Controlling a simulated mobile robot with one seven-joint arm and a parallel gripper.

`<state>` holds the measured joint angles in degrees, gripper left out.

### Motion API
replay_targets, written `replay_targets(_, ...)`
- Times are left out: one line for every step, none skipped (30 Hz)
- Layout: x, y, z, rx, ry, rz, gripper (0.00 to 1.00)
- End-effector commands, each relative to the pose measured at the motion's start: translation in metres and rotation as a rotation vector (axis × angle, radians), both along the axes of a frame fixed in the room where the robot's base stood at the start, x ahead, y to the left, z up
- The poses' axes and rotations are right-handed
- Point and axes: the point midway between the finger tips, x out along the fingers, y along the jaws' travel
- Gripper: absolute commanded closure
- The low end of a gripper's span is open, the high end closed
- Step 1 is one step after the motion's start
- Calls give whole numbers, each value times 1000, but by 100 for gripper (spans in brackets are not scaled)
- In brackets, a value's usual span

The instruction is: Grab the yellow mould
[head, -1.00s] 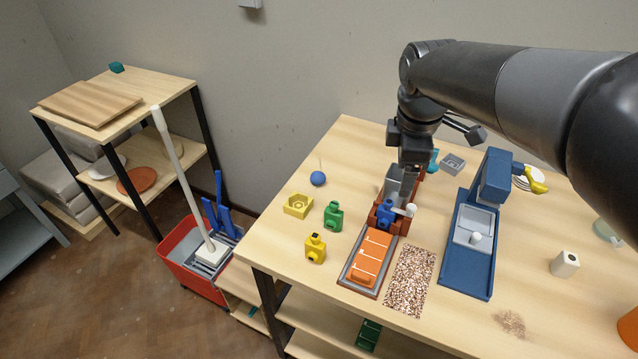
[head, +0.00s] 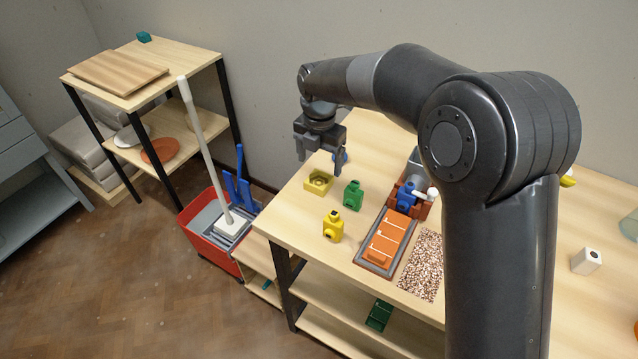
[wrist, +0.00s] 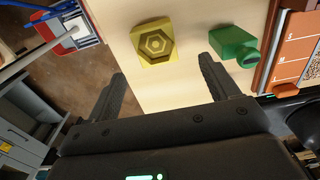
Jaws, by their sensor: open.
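The yellow mould (head: 319,182) is a square block with a stepped hexagonal hollow in its top. It lies on the wooden table (head: 300,225) near the left edge, and it also shows in the wrist view (wrist: 154,42). My gripper (head: 300,150) is above the table's left back part, close to the mould and higher than it. In the wrist view my gripper (wrist: 162,85) is open and empty, with the mould beyond the fingertips and roughly between them. No finger appears to touch it.
A red mop bucket (head: 208,250) stands on the floor at left.

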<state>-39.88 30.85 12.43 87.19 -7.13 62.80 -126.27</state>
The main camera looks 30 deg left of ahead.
Motion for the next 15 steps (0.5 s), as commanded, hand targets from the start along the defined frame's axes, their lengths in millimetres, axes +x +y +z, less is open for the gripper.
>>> replay_targets(-1,0,-7,-1,1,1,20)
replay_targets(-1,0,-10,-1,1,1,20)
replay_targets(0,0,-13,-1,0,0,20)
replay_targets(0,0,-15,0,0,-1,20)
replay_targets(0,0,-17,1,-1,-1,20)
replay_targets(0,0,-18,1,-1,-1,20)
replay_targets(0,0,-20,0,0,-2,20)
replay_targets(1,1,-22,0,0,-2,20)
replay_targets(1,1,-25,-1,1,-2,20)
replay_targets(2,2,-28,-1,1,-2,20)
replay_targets(2,2,-32,-1,1,-2,20)
replay_targets(3,4,-38,-1,1,-2,20)
replay_targets(4,4,-42,-1,1,-2,20)
replay_targets(5,5,-47,-2,1,-2,20)
replay_targets(6,6,-54,-2,1,-2,20)
